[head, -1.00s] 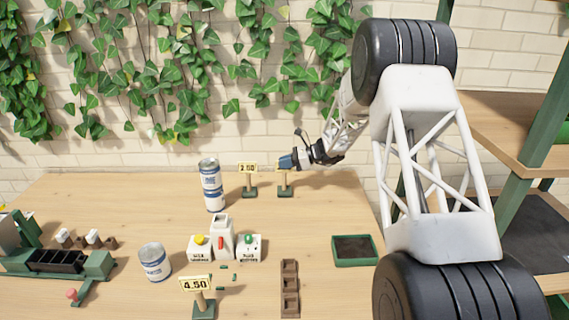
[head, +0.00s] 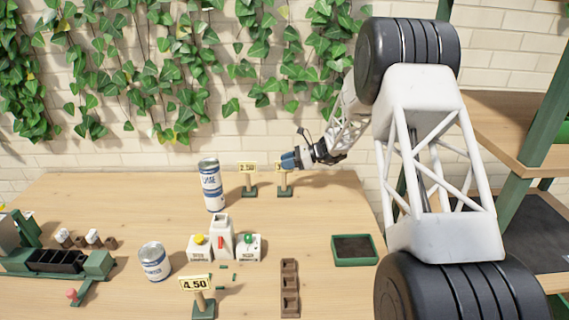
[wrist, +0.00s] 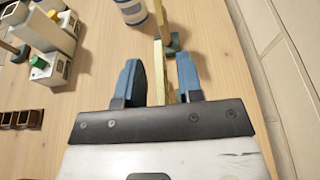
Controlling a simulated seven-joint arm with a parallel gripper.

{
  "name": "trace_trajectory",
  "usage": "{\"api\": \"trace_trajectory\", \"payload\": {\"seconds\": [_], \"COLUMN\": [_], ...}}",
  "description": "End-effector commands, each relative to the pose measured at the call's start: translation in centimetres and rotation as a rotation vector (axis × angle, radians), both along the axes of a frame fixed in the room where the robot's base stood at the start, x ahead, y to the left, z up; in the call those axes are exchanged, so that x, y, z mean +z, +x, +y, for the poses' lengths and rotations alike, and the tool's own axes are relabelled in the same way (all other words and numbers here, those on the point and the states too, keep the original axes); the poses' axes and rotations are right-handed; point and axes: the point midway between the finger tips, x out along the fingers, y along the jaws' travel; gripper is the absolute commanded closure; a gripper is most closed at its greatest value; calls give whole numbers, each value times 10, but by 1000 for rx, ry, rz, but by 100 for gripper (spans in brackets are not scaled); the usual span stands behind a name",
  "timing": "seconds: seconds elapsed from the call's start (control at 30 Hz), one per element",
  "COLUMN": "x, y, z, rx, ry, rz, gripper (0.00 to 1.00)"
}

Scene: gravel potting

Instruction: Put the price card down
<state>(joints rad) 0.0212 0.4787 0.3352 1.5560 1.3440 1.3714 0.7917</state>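The price card (head: 279,167) at the back of the table is yellow with dark figures, partly hidden by my gripper. Its wooden post (head: 285,181) stands upright on a dark green base on the tabletop. My gripper (head: 289,161) reaches in from the right at card height. In the wrist view its two blue fingers (wrist: 158,82) stand apart, with the yellow card (wrist: 158,75) seen edge-on between them. A gap shows on both sides of the card. The gripper is open and appears not to press on it.
A 2.50 card (head: 247,168) stands just left, beside a tall can (head: 211,186). A 4.50 card (head: 196,283) stands in front. A short can (head: 154,262), white dispensers (head: 222,238), a brown tray (head: 290,288) and a green tray (head: 354,250) occupy the table.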

Motion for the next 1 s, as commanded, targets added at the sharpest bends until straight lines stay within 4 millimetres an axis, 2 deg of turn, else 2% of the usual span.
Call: {"api": "trace_trajectory", "payload": {"seconds": [0.6,0.8,1.0], "x": [27,32,33], "y": [0,0,0], "z": [-86,-102,-105], "rx": [-2,0,0], "ry": [0,0,0], "rz": [-2,0,0], "gripper": [66,66,66]}}
